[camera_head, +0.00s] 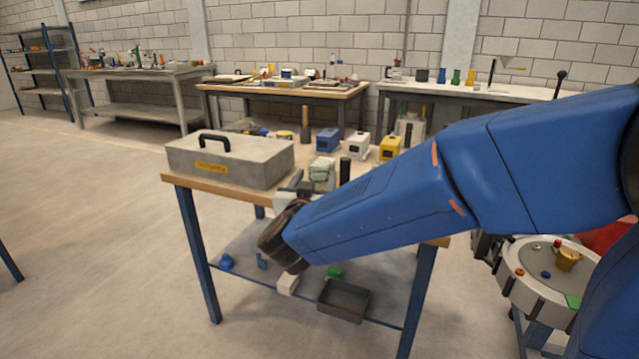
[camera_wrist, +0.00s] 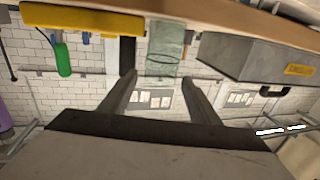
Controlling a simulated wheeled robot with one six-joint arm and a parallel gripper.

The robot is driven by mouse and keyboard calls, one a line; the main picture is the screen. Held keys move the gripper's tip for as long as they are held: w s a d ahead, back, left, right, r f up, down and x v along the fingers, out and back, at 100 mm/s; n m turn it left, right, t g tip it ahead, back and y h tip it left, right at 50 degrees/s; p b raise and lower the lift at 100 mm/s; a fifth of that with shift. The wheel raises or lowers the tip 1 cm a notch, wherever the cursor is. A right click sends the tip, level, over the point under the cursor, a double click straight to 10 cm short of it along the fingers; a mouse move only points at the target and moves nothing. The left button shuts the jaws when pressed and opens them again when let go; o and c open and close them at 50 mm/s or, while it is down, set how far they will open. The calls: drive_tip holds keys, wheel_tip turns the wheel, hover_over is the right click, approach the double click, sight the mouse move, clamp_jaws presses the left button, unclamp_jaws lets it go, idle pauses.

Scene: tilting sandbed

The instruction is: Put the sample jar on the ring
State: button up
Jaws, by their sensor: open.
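A pale green, see-through jar (camera_head: 322,174), which looks like the sample jar, stands on the wooden table top behind my gripper. My gripper (camera_head: 296,190) is at the table's near edge, partly hidden by my blue arm. The wrist view is upside down. There my gripper (camera_wrist: 158,78) is open with nothing between its fingers. The jar (camera_wrist: 163,52) lies just beyond the fingertips, roughly centred between them and apart from them. I cannot make out the ring for certain in either view.
A grey lidded case (camera_head: 230,165) stands left of the jar, also in the wrist view (camera_wrist: 245,58). A dark cylinder (camera_head: 345,170) and small blue, white and yellow boxes (camera_head: 389,148) stand to the right and behind. A round tray (camera_head: 530,292) with small parts is at far right.

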sight(318, 172)
drive_tip(key=shift+w+d, duration=0.15)
drive_tip(key=shift+w, duration=1.55)
drive_tip(key=shift+w+d, duration=0.15)
drive_tip(key=shift+w, duration=1.55)
drive_tip(key=c, duration=0.9)
drive_tip(key=shift+r, duration=0.1)
